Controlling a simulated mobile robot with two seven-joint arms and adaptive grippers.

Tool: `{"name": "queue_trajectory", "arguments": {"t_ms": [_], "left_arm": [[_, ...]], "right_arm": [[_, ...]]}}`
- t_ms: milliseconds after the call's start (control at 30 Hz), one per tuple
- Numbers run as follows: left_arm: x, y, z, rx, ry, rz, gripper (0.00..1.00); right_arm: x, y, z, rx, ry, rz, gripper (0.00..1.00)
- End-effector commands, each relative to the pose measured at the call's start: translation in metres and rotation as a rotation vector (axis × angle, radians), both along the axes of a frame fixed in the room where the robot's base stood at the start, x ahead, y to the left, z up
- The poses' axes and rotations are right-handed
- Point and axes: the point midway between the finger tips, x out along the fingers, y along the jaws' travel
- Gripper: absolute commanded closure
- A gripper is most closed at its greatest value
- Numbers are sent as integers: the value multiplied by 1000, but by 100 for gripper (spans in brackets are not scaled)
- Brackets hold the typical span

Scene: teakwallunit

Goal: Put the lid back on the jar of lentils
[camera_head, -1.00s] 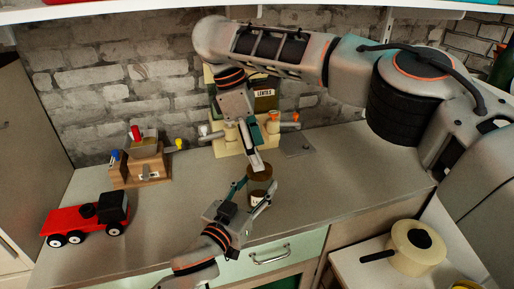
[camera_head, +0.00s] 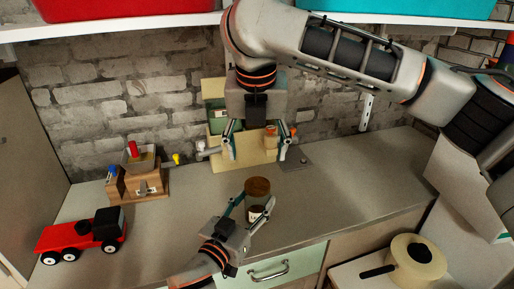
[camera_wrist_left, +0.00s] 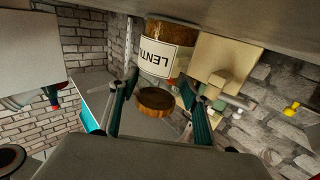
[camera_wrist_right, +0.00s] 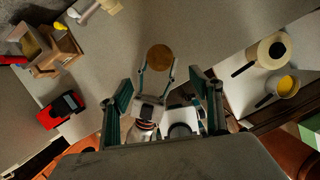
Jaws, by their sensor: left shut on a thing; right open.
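The jar of lentils (camera_wrist_left: 168,62) shows in the left wrist view, upside down in the picture, with a white label and brown contents. The lid (camera_wrist_left: 155,101) also shows between the fingers in the left wrist view, apart from the jar. The right wrist view shows the lid (camera_wrist_right: 160,57) from above. My right gripper (camera_head: 258,146) is open and empty, pointing down.
A pale board (camera_head: 219,168) stands by the brick wall. A wooden box (camera_head: 138,184) and a red toy truck (camera_head: 82,238) are on the left. A small jar-like thing (camera_head: 255,213) shows below the lid. A lidded pot (camera_head: 418,258) is lower right. The counter's right part is clear.

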Motion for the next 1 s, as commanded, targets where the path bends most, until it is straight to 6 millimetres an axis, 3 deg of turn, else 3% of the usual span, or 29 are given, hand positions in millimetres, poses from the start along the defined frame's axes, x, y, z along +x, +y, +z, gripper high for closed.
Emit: {"name": "queue_trajectory", "arguments": {"t_ms": [467, 1000], "left_arm": [[0, 0, 0, 0, 0, 0, 100], [0, 0, 0, 0, 0, 0, 100]], "right_arm": [[1, 0, -5, 0, 0, 10, 36], [26, 0, -87, 1, 3, 8, 36]]}}
